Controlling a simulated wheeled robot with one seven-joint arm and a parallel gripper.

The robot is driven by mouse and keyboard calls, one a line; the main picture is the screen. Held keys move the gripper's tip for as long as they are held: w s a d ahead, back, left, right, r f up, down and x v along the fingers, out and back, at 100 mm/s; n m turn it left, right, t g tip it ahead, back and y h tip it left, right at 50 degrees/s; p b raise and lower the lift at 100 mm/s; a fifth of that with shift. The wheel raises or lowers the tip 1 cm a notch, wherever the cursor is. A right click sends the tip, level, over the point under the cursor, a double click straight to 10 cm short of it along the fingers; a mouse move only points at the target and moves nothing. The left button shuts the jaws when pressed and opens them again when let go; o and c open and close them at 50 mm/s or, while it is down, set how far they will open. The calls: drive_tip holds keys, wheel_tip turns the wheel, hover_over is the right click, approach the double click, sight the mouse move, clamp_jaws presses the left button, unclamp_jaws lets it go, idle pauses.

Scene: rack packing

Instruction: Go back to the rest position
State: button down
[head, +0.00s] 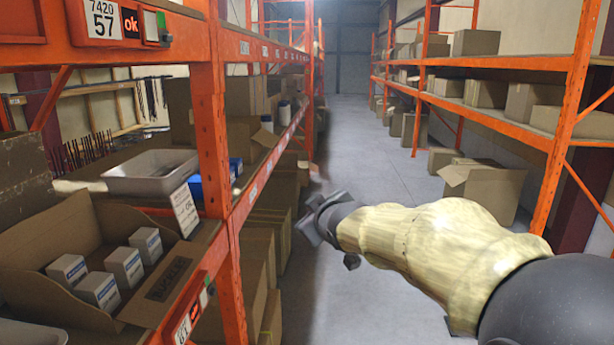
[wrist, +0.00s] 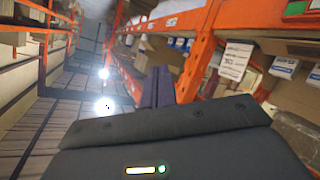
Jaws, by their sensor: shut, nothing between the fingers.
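My gripper (head: 314,218) shows in the head view over the aisle, to the right of the left rack and apart from it. Its fingers (wrist: 159,88) are together in the wrist view, with nothing between them. My arm reaches in from the lower right in a tan cover. An open cardboard box (head: 60,232) on the left rack's shelf holds several small white boxes (head: 124,266). The wrist view looks up along the aisle, tilted, with rack shelves on the right.
The left rack's orange upright (head: 212,140) and shelf beam stand close beside my gripper. A grey bin (head: 150,172) sits on that shelf. The right rack (head: 480,112) has cardboard boxes on it, and an open carton (head: 484,188) stands on the floor. The aisle floor (head: 350,135) is clear ahead.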

drive_tip(key=s+d+f+m+g+h+b, duration=0.1)
drive_tip(key=s+d+f+m+g, duration=0.2)
drive_tip(key=s+f, duration=0.5)
drive_tip(key=s+d+f+m+g+h+b, duration=0.1)
drive_tip(key=s+d+f+m+g, duration=0.2)
drive_tip(key=f, duration=0.9)
drive_tip(key=s+d+f+m+g+h+b, duration=0.1)
drive_tip(key=s+d+f+m+g, duration=0.2)
drive_tip(key=s+d+f, duration=0.4)
drive_tip(key=s+f+g, duration=0.1)
drive_tip(key=s+f, duration=0.2)
drive_tip(key=s, duration=0.4)
drive_tip(key=shift+d+f+m+g+h, duration=0.25)
drive_tip(key=shift+m+g+h, duration=0.05)
drive_tip(key=shift+g, duration=0.1)
